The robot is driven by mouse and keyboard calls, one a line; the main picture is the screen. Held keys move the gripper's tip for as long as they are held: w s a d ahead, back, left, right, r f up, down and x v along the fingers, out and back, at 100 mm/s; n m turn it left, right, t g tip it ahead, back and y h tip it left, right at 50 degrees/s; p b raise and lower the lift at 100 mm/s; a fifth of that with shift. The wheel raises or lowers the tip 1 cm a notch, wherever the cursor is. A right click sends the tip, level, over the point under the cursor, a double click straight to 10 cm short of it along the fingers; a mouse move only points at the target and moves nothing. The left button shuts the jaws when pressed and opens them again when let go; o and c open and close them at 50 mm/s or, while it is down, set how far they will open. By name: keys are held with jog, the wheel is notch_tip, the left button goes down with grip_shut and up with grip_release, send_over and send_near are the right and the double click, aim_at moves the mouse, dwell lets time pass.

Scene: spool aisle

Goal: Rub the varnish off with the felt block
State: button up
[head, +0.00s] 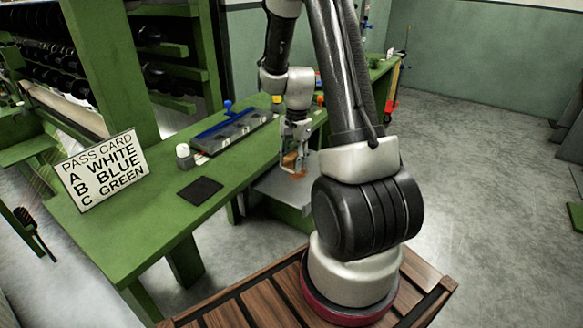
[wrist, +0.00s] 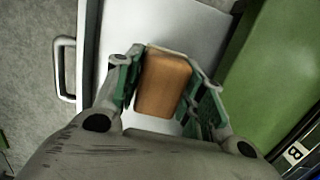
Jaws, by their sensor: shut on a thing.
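In the wrist view, my gripper (wrist: 165,88) is shut on an orange-brown block (wrist: 163,84), with green-padded fingers on both sides. A thin pale layer shows at the block's far edge. Behind the block is a pale grey flat surface (wrist: 120,30) with a handle on its left side. In the head view, my gripper (head: 296,158) holds the block (head: 291,160) beside the green bench's front edge, above the pale grey surface (head: 285,190). I cannot tell whether the block touches that surface. I cannot make out any varnish.
On the green bench (head: 130,225) stand a pass card (head: 103,169), a white-capped bottle (head: 184,156), a dark pad (head: 200,189) and a grey strip fixture with a blue knob (head: 232,130). A brush (head: 34,232) hangs at the left. Open floor lies at the right.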

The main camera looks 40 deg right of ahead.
jog(key=shift+r, duration=1.1)
